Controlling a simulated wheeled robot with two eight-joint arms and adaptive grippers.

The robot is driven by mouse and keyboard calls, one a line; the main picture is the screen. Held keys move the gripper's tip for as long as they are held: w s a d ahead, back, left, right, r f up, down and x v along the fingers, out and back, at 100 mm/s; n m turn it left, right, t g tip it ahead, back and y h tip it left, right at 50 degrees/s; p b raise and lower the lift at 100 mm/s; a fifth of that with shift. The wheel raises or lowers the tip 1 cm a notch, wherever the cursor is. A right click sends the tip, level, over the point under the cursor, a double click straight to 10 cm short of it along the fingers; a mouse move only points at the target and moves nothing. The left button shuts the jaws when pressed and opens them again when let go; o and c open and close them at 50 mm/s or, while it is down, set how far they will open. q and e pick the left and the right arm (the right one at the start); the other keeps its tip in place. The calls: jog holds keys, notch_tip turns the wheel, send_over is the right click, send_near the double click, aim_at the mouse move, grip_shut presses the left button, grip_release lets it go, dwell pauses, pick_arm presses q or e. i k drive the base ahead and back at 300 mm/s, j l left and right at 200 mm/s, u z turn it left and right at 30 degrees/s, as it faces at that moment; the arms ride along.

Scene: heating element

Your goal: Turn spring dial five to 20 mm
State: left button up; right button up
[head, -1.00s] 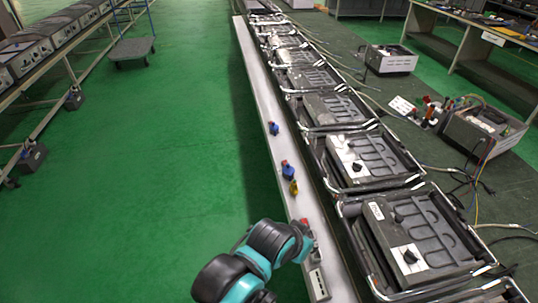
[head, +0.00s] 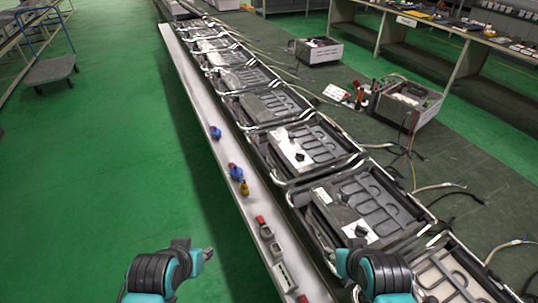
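Black dials sit on the grey heating units along the line: one (head: 361,231) on the unit near my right arm, another (head: 300,157) on the unit behind it. No number or mm scale is readable, so I cannot tell which is spring dial five. My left gripper (head: 196,252) is at the lower left, over the green floor and apart from the rail; its fingers are too small to read. My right gripper (head: 346,264) is at the bottom, just below the near dial in the picture, its fingertips largely hidden by the arm.
A long pale rail (head: 212,158) runs beside the units, carrying blue switches (head: 236,172), a yellow one (head: 244,188) and red-and-grey parts (head: 263,227). Loose cables (head: 440,187) lie at the right. A blue trolley (head: 50,70) stands far left. Green floor at left is open.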

aim_at(299, 157)
jog(key=i+j, duration=0.25)
jog(key=i, duration=0.2)
jog(key=i+j, duration=0.2)
jog(key=i, duration=0.25)
jog(key=i+j+z, duration=0.1)
jog(key=z, duration=0.4)
jog(key=i+j+z, duration=0.1)
jog(key=z, duration=0.4)
jog(key=i+j+z, duration=0.1)
jog(key=z, duration=0.4)
jog(key=j, duration=0.1)
